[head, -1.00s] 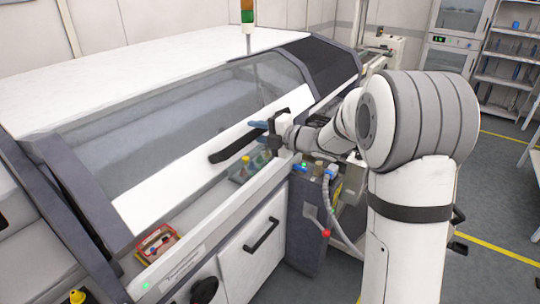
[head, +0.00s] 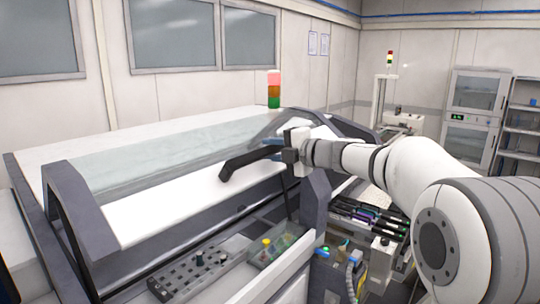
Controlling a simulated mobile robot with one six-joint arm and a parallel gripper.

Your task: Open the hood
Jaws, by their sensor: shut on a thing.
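The hood (head: 165,213) of the white machine is raised, with a gap under its white front edge. Its clear window (head: 150,160) slopes up behind that edge. A long black handle (head: 238,164) is fixed to the hood's front. My gripper (head: 277,150) is shut on the right end of the handle; my arm reaches in from the right. The fingertips are small and partly hidden by the gripper body.
Under the hood show a grey panel with knobs (head: 185,273) and a clear bin with small coloured parts (head: 272,248). A signal tower (head: 274,92) stands behind. A feeder trolley (head: 372,218) stands at the right, under my arm. Cabinets (head: 472,118) are at the far right.

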